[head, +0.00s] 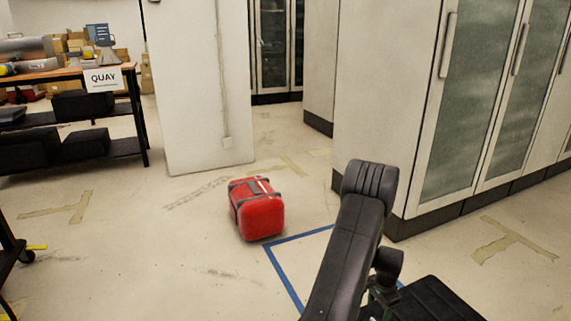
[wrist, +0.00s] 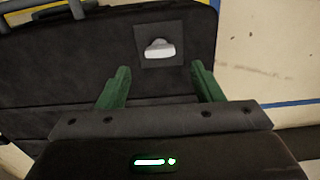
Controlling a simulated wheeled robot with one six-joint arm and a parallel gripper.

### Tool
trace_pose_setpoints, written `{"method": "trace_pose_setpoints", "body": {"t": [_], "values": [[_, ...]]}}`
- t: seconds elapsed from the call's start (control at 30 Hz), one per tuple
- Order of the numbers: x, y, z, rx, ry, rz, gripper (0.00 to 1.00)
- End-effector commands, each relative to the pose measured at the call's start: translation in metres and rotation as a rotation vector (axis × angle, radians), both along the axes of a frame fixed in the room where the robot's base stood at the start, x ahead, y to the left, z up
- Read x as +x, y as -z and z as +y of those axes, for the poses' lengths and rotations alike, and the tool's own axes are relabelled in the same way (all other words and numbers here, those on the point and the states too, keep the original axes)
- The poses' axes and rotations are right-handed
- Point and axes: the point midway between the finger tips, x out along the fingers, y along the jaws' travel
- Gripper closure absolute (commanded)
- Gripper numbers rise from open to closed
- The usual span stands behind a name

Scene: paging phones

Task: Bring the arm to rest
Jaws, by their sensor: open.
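My arm shows in the head view as black links at the lower right, folded low. In the wrist view my gripper (wrist: 160,82) has its two green fingers apart, with nothing held between them. Beyond the fingers is a dark flat surface with a small white piece (wrist: 160,48) on a dark square. I cannot tell whether the fingers touch that surface. In the head view the gripper end is mostly hidden behind my arm.
A red case (head: 262,217) stands on the floor beside blue floor tape (head: 284,276). Tall glass-door cabinets (head: 400,110) stand at right, a white pillar (head: 205,90) in the middle. A shelf bench with a QUAY sign (head: 103,80) is at left. Floor at front left is mostly clear.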

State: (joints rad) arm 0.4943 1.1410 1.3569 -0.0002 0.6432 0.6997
Motion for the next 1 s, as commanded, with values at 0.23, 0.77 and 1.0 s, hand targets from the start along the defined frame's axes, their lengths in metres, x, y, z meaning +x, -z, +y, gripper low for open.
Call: {"method": "trace_pose_setpoints", "body": {"t": [0.23,0.77,1.0], "values": [[-0.001,0.046,0.0,0.001,-0.001,0.003,0.4],[0.0,0.06,0.0,0.0,-0.009,0.0,0.4],[0.0,0.047,0.0,-0.001,-0.002,-0.001,0.4]]}}
